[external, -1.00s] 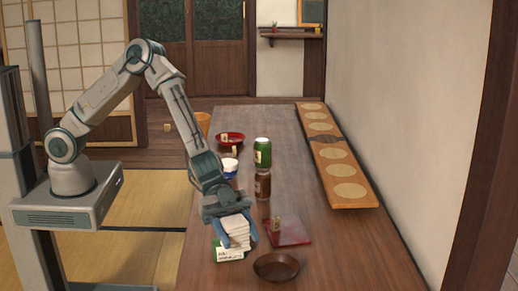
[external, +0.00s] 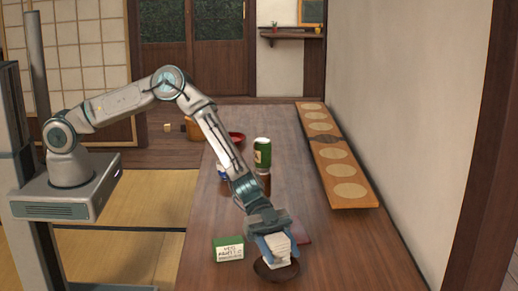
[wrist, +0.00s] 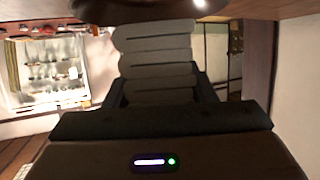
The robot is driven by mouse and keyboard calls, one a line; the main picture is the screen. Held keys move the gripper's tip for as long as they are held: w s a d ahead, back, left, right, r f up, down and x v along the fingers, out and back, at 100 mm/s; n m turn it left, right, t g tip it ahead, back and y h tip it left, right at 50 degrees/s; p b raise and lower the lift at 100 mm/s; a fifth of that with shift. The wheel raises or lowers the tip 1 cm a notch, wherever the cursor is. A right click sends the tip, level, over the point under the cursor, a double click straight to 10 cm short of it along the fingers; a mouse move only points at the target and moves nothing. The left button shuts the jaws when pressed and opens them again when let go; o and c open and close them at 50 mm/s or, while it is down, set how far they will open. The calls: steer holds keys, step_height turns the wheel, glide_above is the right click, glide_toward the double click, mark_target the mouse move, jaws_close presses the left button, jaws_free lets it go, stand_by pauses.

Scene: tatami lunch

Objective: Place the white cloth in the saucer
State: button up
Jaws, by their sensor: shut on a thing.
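The white cloth (external: 279,251) is a folded stack, held upright between the blue fingers of my gripper (external: 280,245). It also fills the upper middle of the wrist view (wrist: 155,62), grey in shadow. The saucer (external: 263,275) is a round dark brown dish near the front of the table. My gripper is shut on the cloth, over the saucer. The cloth's lower end overlaps the saucer in the external view and hides part of it; I cannot tell whether they touch. The saucer's dark edge (wrist: 150,12) appears to show at the top of the wrist view.
A green box with a white label (external: 228,250) stands left of the saucer. A red tray (external: 302,228) lies behind, mostly hidden by my gripper. A green can (external: 262,152) and a brown jar (external: 264,180) stand farther back. The table (external: 350,255) is clear to the right.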

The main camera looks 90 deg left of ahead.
mark_target(280, 258)
steer(key=shift+f, duration=1.25)
steer(key=shift+f, duration=0.3)
steer(key=o, duration=1)
steer(key=shift+r, duration=0.1)
steer(key=shift+c, duration=0.2)
